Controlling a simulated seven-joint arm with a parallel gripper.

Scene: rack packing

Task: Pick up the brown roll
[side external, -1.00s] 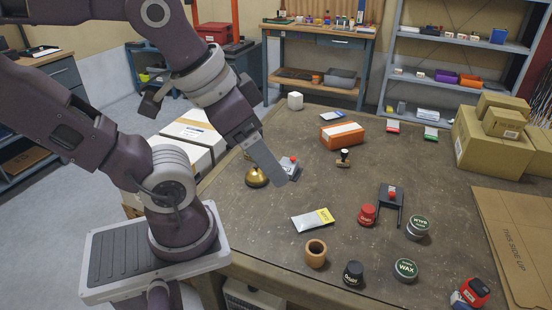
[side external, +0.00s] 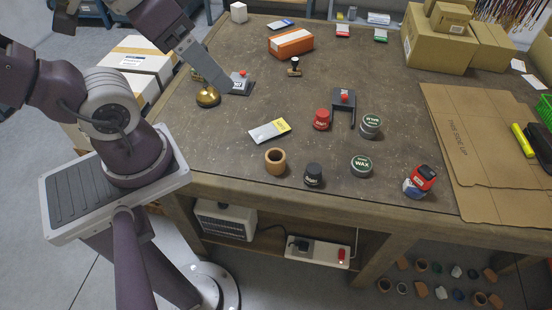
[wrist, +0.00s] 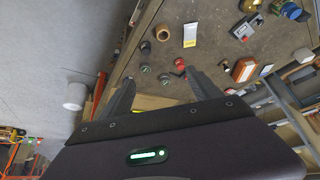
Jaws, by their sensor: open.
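The brown roll (side external: 275,162) is a short hollow cylinder standing upright on the workbench near its front edge. It also shows in the wrist view (wrist: 163,33), beyond and above my fingertips. My gripper (side external: 229,86) is above the back left part of the bench in the side view, near the brass bell and well apart from the roll. In the wrist view my two fingers (wrist: 160,74) are spread with nothing held between them.
A white and yellow packet (side external: 269,131) lies just behind the roll. A black-lidded jar (side external: 313,175), a wax tin (side external: 361,166) and a red-lidded jar (side external: 321,119) stand to its right. A brass bell (side external: 207,96) is at back left. Bare bench (side external: 225,150) lies left of the roll.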

